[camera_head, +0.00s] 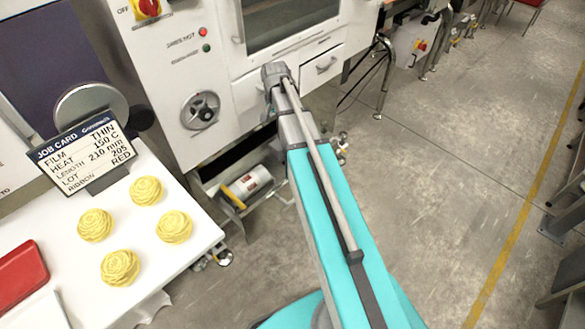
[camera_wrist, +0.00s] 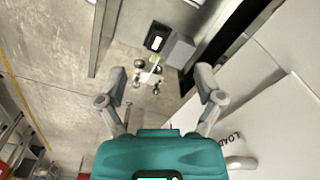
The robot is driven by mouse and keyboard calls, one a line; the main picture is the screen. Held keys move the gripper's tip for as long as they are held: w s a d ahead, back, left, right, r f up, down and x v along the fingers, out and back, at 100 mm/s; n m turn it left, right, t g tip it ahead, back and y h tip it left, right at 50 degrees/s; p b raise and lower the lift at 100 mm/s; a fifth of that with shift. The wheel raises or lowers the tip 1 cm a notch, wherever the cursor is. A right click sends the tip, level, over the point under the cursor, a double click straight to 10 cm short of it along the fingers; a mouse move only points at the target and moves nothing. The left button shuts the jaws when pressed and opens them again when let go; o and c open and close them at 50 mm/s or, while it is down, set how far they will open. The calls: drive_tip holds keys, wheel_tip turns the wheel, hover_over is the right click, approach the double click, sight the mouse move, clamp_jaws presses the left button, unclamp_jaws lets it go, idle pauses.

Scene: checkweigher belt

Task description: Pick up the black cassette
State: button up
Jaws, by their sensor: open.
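I cannot make out a black cassette for certain in either view. In the wrist view, a small dark box with a pale face (camera_wrist: 156,37) lies beyond my fingers, beside a grey block; I cannot tell what it is. My gripper (camera_wrist: 161,76) is open, its two grey fingers wide apart with nothing between them. In the head view my turquoise arm reaches up to the white machine's front, and the fingers cannot be made out there.
A job card (camera_head: 83,146) reading RIBBON RED stands on the white table (camera_head: 150,268) at left, with several yellow pasta nests and a red tray (camera_head: 20,277). The white machine (camera_head: 225,75) has knobs and a drawer. Open concrete floor lies at right.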

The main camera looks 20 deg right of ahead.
drive_tip(key=w+d+f+m+b, duration=0.2)
drive_tip(key=w+d+f+b, duration=0.2)
drive_tip(key=f+b, duration=0.4)
drive_tip(key=w+d+f+m+b, duration=0.3)
drive_tip(key=w+d+f+b, duration=0.2)
drive_tip(key=d+f+b, duration=0.2)
wheel_tip(320, 180, down, 4)
drive_tip(key=shift+w+r+m+b, duration=0.1)
drive_tip(key=shift+w+m+b, duration=0.2)
drive_tip(key=shift+b, duration=0.9)
drive_tip(key=shift+s, duration=0.1)
wheel_tip(320, 180, down, 9)
drive_tip(key=b, duration=0.8)
drive_tip(key=shift+r+b, duration=0.2)
drive_tip(key=shift+b, duration=0.1)
drive_tip(key=shift+s+a+f+b, duration=0.1)
drive_tip(key=shift+a+f+b, duration=0.05)
drive_tip(key=shift+f+b, duration=2.45)
drive_tip(key=c, duration=1)
